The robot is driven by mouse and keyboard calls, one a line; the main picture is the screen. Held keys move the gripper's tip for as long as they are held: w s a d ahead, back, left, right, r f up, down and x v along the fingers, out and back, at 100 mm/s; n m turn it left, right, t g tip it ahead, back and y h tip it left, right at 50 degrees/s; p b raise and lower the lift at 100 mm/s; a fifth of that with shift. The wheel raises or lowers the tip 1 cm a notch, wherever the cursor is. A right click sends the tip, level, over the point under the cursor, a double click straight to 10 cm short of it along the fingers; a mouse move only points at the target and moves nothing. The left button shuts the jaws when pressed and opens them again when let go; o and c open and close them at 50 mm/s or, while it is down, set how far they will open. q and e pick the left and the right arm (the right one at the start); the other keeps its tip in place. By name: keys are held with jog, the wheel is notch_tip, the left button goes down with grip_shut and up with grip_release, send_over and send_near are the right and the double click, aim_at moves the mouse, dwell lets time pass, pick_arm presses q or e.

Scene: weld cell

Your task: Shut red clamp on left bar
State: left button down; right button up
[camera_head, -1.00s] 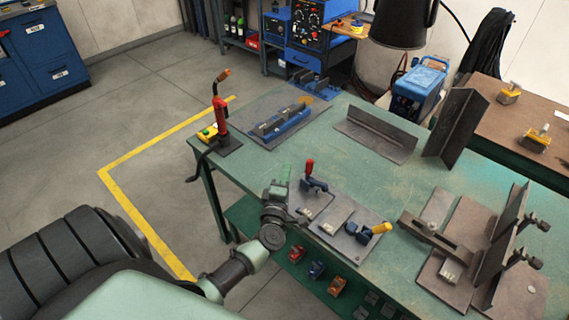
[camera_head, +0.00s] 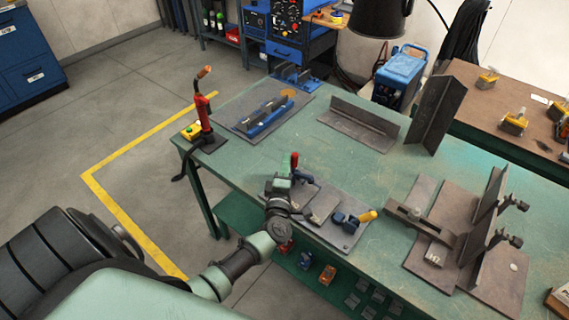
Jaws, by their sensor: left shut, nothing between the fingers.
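The red clamp (camera_head: 294,162) has a red handle standing upright on a blue body, at the left end of a grey fixture plate (camera_head: 347,244) on the green table. A second clamp with a yellow handle (camera_head: 367,216) lies low at the right end. Pale bar pieces (camera_head: 319,211) lie on the plate between them; the left one is partly hidden behind my gripper. My left gripper (camera_head: 281,183) is shut and empty, just left of and in front of the red clamp; I cannot tell whether it touches. My right gripper is out of view.
A torch on a stand (camera_head: 203,120) is at the table's left corner. A blue fixture (camera_head: 265,117) and angle pieces (camera_head: 360,123) stand behind. A brown fixture with upright plates (camera_head: 480,235) is on the right. Parts lie on the lower shelf.

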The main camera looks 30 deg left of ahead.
pick_arm(q)
jog(key=d+m+b, duration=0.1)
jog(key=d+f+m+t+b, duration=0.1)
jog(key=m+b, duration=0.1)
jog(key=shift+t, duration=0.3)
jog(key=shift+d+r+m+b, duration=0.25)
jog(key=shift+m+b, duration=0.1)
jog(key=shift+m, duration=0.15)
jog(key=shift+s+r, duration=0.1)
jog(key=shift+a+r, duration=0.1)
